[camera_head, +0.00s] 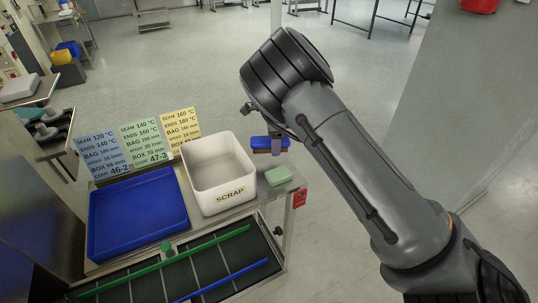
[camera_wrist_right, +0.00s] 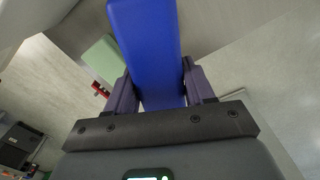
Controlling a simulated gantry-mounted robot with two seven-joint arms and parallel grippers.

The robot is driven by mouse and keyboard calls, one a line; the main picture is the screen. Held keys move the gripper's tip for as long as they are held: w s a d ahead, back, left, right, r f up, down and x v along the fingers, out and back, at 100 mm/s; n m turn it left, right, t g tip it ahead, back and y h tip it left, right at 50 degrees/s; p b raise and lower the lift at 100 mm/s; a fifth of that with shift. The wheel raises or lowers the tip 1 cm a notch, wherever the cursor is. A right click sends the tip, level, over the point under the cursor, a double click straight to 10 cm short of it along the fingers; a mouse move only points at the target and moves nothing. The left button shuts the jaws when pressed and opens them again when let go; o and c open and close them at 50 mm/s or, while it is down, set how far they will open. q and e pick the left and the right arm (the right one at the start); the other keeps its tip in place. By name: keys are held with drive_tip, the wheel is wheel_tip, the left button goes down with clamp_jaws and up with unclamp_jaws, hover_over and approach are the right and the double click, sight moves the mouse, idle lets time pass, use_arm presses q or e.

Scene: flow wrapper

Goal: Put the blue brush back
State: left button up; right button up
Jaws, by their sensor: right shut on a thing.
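The blue brush (camera_head: 262,142) is a blue block held level near the far right corner of the bench, beside the white scrap box. In the right wrist view the brush (camera_wrist_right: 146,50) runs lengthwise between the two fingers and reaches past the top edge. My right gripper (camera_head: 277,146) is shut on it; its fingers (camera_wrist_right: 152,90) press both sides. The gripper body is partly hidden behind my arm in the head view. My left gripper is not in view.
The white SCRAP box (camera_head: 217,158) stands left of the brush. A pale green block (camera_head: 279,176) lies on the bench, with a red tag (camera_head: 300,197) at the edge.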

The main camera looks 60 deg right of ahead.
sight(269, 158)
drive_tip(key=shift+w+d+f, duration=0.1)
drive_tip(key=shift+w+f, duration=0.25)
drive_tip(key=shift+w, duration=0.25)
drive_tip(key=shift+w+d+f, duration=0.1)
drive_tip(key=shift+w+f, duration=0.2)
drive_tip(key=shift+w, duration=0.3)
drive_tip(key=shift+f+b, duration=1.05)
drive_tip(key=shift+f, duration=0.95)
drive_tip(key=shift+f, duration=0.1)
drive_tip(key=o, duration=1)
